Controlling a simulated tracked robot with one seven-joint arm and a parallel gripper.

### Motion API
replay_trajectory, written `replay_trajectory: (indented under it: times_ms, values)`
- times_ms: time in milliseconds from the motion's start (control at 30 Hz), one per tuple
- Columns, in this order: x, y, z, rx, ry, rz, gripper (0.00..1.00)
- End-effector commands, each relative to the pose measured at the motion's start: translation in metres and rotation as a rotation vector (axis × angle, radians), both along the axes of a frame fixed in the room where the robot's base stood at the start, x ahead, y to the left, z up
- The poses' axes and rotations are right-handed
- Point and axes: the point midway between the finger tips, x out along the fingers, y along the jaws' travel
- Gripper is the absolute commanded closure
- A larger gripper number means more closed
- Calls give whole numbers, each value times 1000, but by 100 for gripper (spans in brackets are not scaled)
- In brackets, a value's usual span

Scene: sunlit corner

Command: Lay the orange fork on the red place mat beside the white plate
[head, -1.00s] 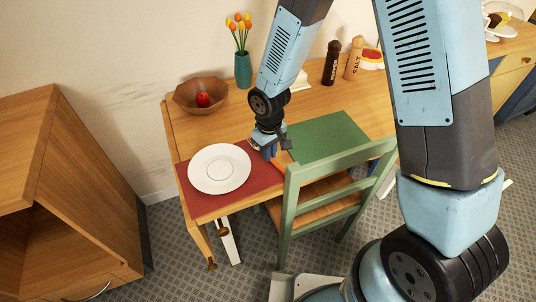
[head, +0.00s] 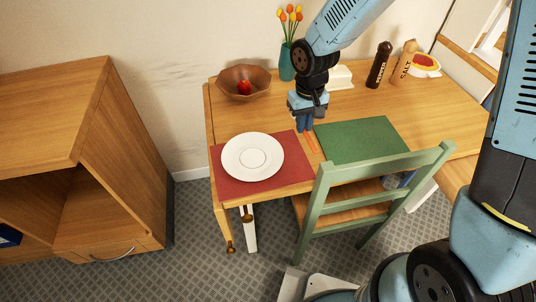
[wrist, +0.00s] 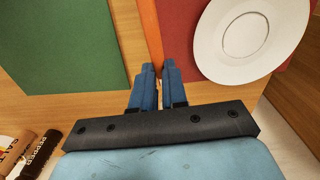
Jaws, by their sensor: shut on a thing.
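The white plate (head: 264,143) lies on the red place mat (head: 230,187) at the table's left end. My gripper (head: 305,129) is above the table, to the right of the plate, near the mat's far right corner. It is shut on the orange fork (head: 311,142), which points towards the chair side. In the wrist view the fork (wrist: 149,30) runs out from between the blue fingers (wrist: 158,72), along the edge of the red mat (wrist: 178,22). The plate (wrist: 250,35) is to its right there. The fingers hide the fork's held end, and I cannot tell its height.
A green mat (head: 360,140) lies right of the fork, with bare wood between. A green chair (head: 375,175) stands at the front edge. Behind are a bowl (head: 240,90) with a red fruit, a tulip vase (head: 287,63), and pepper (head: 379,65) and salt (head: 404,62) mills.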

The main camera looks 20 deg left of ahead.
Motion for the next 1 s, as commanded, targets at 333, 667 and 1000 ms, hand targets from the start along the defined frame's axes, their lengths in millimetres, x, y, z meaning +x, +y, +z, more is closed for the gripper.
replay_trajectory:
  times_ms: [333, 667, 1000]
  values:
    - [0, 4, -34, -2, 4, -78, 100]
    - [1, 4, -61, -1, 1, -78, 100]
    - [0, 4, -98, -1, 1, -76, 100]
